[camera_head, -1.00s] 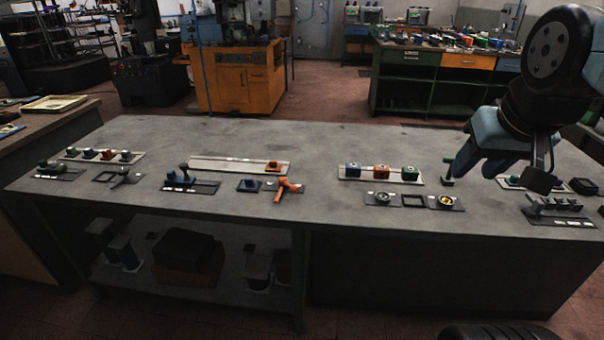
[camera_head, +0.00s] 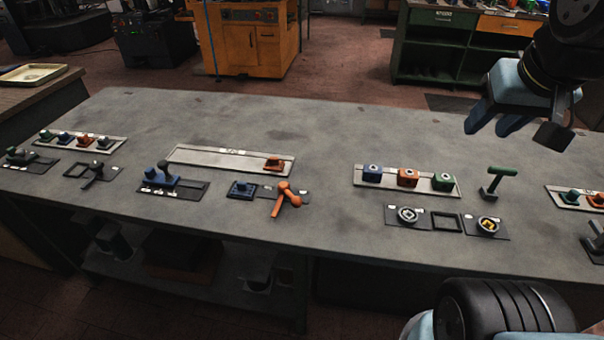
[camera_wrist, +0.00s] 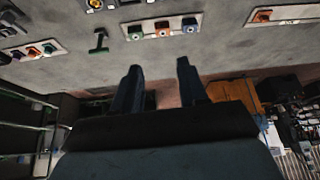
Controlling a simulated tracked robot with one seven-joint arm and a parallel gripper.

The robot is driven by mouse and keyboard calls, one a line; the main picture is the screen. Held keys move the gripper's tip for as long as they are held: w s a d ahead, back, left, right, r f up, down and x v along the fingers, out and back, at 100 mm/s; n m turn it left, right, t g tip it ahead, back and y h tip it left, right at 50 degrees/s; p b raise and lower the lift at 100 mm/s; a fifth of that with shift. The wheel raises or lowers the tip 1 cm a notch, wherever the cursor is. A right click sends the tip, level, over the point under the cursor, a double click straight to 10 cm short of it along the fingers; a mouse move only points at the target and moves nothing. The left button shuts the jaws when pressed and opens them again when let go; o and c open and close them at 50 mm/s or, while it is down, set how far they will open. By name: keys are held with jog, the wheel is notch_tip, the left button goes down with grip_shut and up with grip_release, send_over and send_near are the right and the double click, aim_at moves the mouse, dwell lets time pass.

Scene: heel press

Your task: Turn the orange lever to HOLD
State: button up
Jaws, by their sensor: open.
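The orange lever (camera_head: 289,196) stands on a dark plate near the front middle of the grey workbench (camera_head: 330,145). Its arm leans towards the front edge, and the plate's lettering is too small to read. My gripper (camera_head: 510,130) is open and empty at the upper right in the head view, above the bench's back right area, well apart from the lever. In the wrist view, my gripper's two fingers (camera_wrist: 158,82) are spread with nothing between them. The orange lever is not identifiable in the wrist view.
A blue lever (camera_head: 165,175) stands farther left. A green T-handle (camera_head: 497,181) rises right of a rail with blue, orange and green blocks (camera_head: 408,178). The bench's back middle is clear.

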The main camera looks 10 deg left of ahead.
jog(key=shift+w+a, duration=0.1)
jog(key=shift+w, duration=0.2)
jog(key=o, duration=0.3)
jog(key=shift+w+a, duration=0.2)
jog(key=w+a, duration=0.2)
jog(key=w+a+f+g, duration=0.1)
jog(key=w+a, duration=0.1)
jog(key=w+a+f+g+y, duration=0.1)
jog(key=w+a, duration=0.1)
jog(key=shift+w+a, duration=0.2)
jog(key=shift+a, duration=0.05)
jog(key=g+h, duration=0.3)
jog(key=g, duration=0.1)
send_over(295, 198)
jog(key=a, duration=0.3)
notch_tip(295, 198, down, 17)
jog(key=d+f, duration=0.1)
jog(key=f, duration=0.3)
jog(key=d+f, duration=0.1)
jog(key=f, duration=0.3)
jog(key=d+f, duration=0.1)
jog(key=f, duration=0.3)
jog(key=shift+w+f, duration=0.1)
jog(key=shift+f, duration=0.2)
